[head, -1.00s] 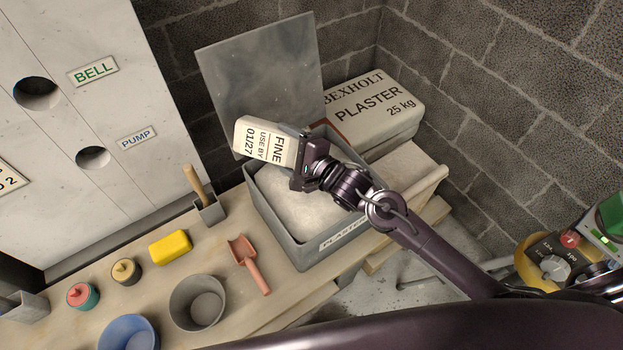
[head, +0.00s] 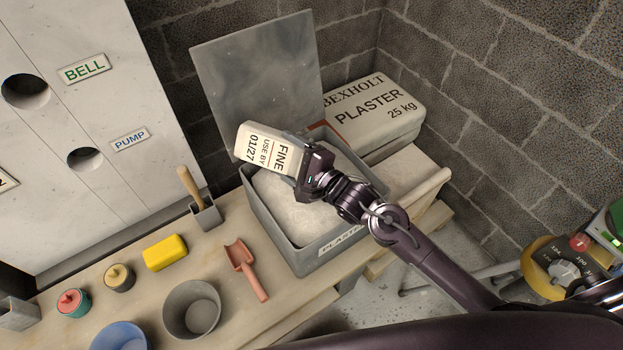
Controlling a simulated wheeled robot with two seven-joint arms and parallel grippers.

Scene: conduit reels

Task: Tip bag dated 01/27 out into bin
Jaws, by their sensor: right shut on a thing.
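The bag dated 01/27 (head: 262,147) is a small pale bag printed FINE, USE BY 01/27. My right gripper (head: 300,160) is shut on it and holds it tilted over the back left part of the bin. The bin (head: 322,252) is a grey box labelled PLASTER, with its lid (head: 255,75) raised at the back. Pale powder (head: 290,205) lies in the bin. The bag's mouth is not clearly visible, and I see no stream of powder. My left gripper is not in view.
A large Bexholt plaster sack (head: 375,110) lies behind the bin at the right. A block wall rises behind.

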